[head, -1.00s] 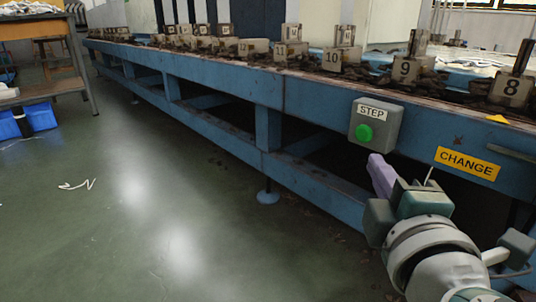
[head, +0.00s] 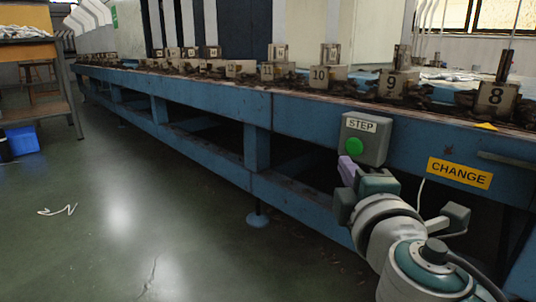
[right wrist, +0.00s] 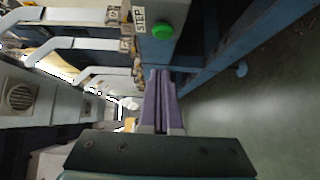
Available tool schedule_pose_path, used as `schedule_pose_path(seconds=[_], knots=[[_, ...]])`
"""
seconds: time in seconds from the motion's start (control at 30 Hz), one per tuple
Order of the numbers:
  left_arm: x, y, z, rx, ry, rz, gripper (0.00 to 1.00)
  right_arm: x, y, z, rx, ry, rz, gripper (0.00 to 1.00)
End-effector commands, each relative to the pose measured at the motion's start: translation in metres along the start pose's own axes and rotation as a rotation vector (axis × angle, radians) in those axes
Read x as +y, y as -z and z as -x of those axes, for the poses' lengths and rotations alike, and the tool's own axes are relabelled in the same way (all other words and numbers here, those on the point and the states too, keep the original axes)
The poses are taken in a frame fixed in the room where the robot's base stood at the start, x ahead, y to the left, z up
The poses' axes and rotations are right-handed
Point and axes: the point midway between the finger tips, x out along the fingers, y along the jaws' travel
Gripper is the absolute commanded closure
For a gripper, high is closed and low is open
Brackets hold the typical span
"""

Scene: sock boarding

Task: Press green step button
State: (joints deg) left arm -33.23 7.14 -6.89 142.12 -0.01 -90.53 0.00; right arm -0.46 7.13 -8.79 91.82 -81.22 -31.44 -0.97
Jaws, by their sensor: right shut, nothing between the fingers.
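The green step button (head: 354,146) sits on a grey box (head: 376,146) under a STEP label, on the front of the blue machine frame. My right gripper (head: 347,165) is just below the button in the head view, its purple fingers shut with nothing between them. In the right wrist view the fingers (right wrist: 161,80) point toward the box, and the green button (right wrist: 163,30) shows beyond their tips. A gap shows between tips and button in the right wrist view; the exact distance is hard to tell. My left gripper is not in view.
The blue machine frame (head: 258,145) runs from right to far left, with numbered blocks (head: 393,85) along its top. A yellow CHANGE sign (head: 459,173) is right of the box. Open green floor (head: 130,220) lies left, with a white scrap (head: 58,210) on it.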

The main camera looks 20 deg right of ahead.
Motion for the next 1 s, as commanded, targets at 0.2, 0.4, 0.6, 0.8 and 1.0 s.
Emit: schedule_pose_path(seconds=[0.2, 0.4, 0.6, 0.8, 1.0], knots=[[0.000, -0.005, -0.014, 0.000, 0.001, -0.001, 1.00, -0.002, -0.006, -0.043, -0.003, -0.001, 0.001, 1.00], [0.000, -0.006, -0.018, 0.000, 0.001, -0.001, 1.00, -0.001, -0.024, -0.059, -0.001, 0.000, 0.001, 1.00], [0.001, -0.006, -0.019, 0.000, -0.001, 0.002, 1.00, 0.000, -0.029, -0.064, -0.001, 0.000, 0.000, 1.00], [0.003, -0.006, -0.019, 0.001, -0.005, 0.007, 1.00, 0.000, -0.029, -0.064, -0.001, 0.001, -0.001, 1.00], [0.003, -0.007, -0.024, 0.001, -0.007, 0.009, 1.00, -0.002, -0.037, -0.072, -0.001, -0.001, 0.001, 1.00]])
